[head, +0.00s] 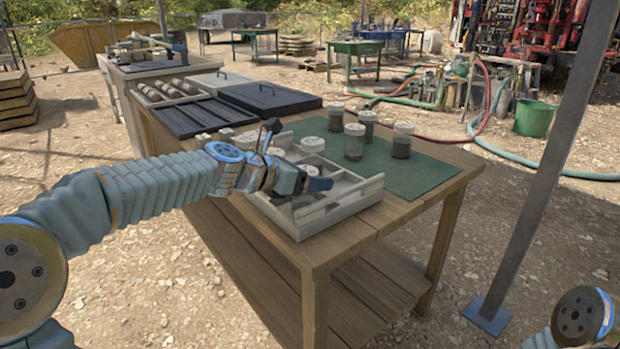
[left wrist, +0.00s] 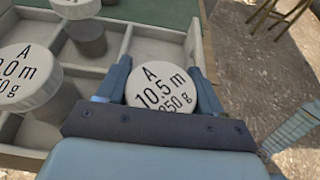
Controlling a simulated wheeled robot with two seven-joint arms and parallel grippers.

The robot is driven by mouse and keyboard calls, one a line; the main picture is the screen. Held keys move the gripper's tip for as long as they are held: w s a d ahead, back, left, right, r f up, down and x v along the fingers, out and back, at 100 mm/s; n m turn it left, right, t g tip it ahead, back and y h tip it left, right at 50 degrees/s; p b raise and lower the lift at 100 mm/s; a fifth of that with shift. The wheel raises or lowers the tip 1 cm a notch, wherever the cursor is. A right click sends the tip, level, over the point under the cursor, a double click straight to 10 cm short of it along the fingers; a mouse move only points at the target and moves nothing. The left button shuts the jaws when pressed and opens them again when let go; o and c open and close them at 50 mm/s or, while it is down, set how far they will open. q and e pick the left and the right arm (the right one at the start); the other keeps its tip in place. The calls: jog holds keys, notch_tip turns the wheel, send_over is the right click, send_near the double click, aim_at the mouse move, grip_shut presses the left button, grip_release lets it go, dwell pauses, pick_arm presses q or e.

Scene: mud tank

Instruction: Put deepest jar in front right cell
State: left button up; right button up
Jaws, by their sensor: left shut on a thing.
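My left gripper (head: 318,184) is over the wooden divided tray (head: 312,222) near the table's front edge. In the left wrist view my left gripper (left wrist: 158,88) is shut on a jar with a white lid (left wrist: 163,92) marked "A 10.5 m 250 g". The jar's body is hidden below its lid, near the tray's side wall; I cannot tell whether it touches the cell floor. A second lidded jar (left wrist: 28,80), its label ending "0.0 m", stands left of it. Another white lid (left wrist: 76,8) shows at the top edge. My right gripper is out of view.
Several lidded jars (head: 354,142) stand on the green mat (head: 425,172) behind the tray. Dark trays (head: 270,97) lie at the table's far end. A grey post (head: 545,175) stands to the right. The mat's right side is clear.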

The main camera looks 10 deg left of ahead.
pick_arm(q)
jog(key=o, duration=0.9)
jog(key=shift+f, duration=0.1)
jog(key=shift+o, duration=0.2)
jog(key=shift+s+a+r, duration=0.2)
jog(key=shift+r, duration=0.05)
jog(key=v, duration=1.1)
jog(key=shift+s+r+p, duration=0.15)
jog(key=shift+r+p, duration=0.05)
jog(key=shift+p, duration=0.2)
